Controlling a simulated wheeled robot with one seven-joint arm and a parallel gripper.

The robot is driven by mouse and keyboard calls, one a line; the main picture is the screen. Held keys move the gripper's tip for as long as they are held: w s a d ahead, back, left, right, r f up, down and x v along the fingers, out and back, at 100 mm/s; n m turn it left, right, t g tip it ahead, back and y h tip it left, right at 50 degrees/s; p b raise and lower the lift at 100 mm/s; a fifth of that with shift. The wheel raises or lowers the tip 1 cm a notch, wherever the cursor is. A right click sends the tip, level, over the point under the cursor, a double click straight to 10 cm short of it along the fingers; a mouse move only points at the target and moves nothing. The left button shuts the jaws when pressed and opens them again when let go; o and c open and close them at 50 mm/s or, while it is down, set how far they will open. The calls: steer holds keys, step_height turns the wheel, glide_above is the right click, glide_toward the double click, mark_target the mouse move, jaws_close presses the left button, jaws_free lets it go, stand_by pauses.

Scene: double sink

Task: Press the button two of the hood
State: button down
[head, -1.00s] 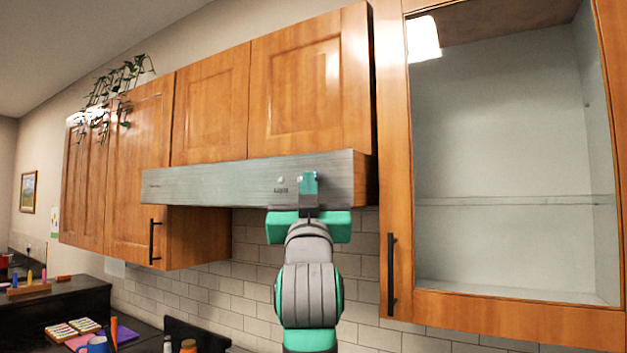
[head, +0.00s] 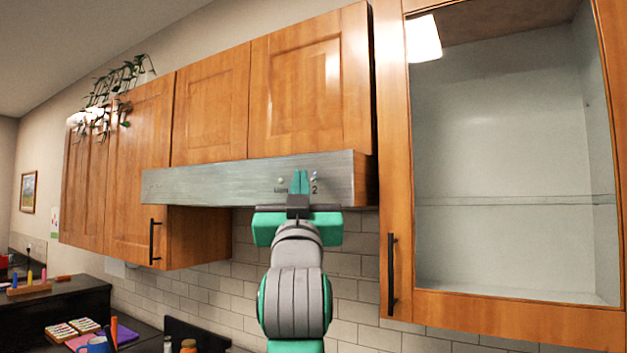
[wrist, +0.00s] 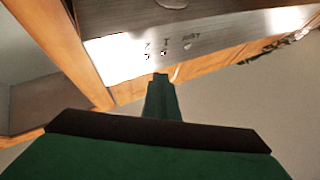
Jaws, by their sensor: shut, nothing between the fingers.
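The hood (head: 215,184) is a long grey metal panel under the wall cabinets. In the head view its button two (head: 315,177) is a small light knob above the printed "2", just right of my fingertips. My gripper (head: 300,176) is shut and empty, pointing up in front of the panel between the "Light" button and button two. The fingers hide the panel between them. In the wrist view, small marks and labels show on the hood face (wrist: 225,35), ahead of the fingertips (wrist: 160,77). Contact with the panel cannot be told.
Wooden cabinets (head: 310,85) are above the hood. A glass-front cabinet (head: 392,150) stands to the right, near my arm. The counter at lower left holds several small items.

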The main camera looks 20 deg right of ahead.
steer(key=shift+s+a, duration=0.65)
steer(key=shift+a, duration=0.2)
steer(key=shift+s+a, duration=0.65)
steer(key=shift+a, duration=0.15)
